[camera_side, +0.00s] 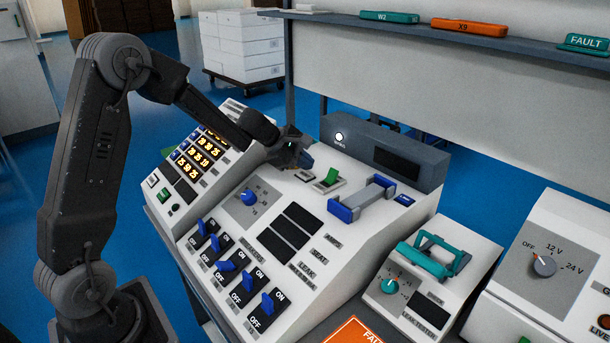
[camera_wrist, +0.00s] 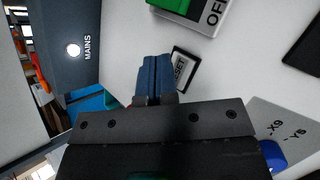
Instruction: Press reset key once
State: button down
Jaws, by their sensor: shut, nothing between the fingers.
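A small label plate (camera_side: 304,175) shows below my gripper in the side view, too small to read. In the side view my gripper (camera_side: 303,158) is low over the panel's upper part. I cannot tell whether the fingertips touch anything.
A green rocker switch (camera_side: 330,177) marked OFF stands close to the right of my gripper. A grey box (camera_side: 385,152) with a lit white MAINS lamp (camera_side: 339,137) rises behind. A blue-ended handle (camera_side: 362,198) and several blue toggle switches (camera_side: 227,265) stand out from the panel.

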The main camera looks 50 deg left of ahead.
aim_at(305, 176)
jog(key=shift+r, duration=0.15)
jog(key=shift+r, duration=2.4)
